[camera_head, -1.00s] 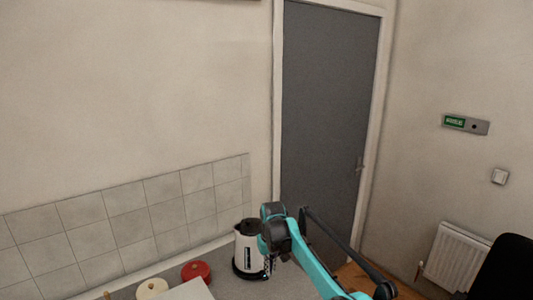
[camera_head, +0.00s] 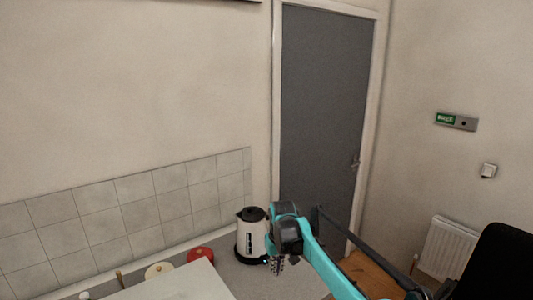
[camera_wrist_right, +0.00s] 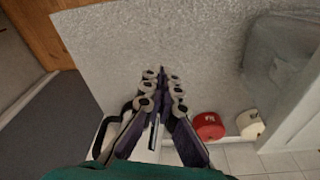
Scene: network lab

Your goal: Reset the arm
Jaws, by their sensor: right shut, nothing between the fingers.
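My right arm comes in from the lower right of the head view. Its right gripper (camera_head: 277,266) points down over the grey counter (camera_head: 245,280), just right of the white and black kettle (camera_head: 250,238). In the right wrist view, the fingers (camera_wrist_right: 162,76) are together with nothing between them. Whether the gripper touches the kettle cannot be told; a gap seems to show. My left gripper is in neither view.
A red round item (camera_head: 200,254) and a cream one (camera_head: 158,270) sit on the counter left of the kettle. Behind are a tiled wall (camera_head: 130,215) and a grey door (camera_head: 325,120). A black chair back (camera_head: 500,265) stands at lower right.

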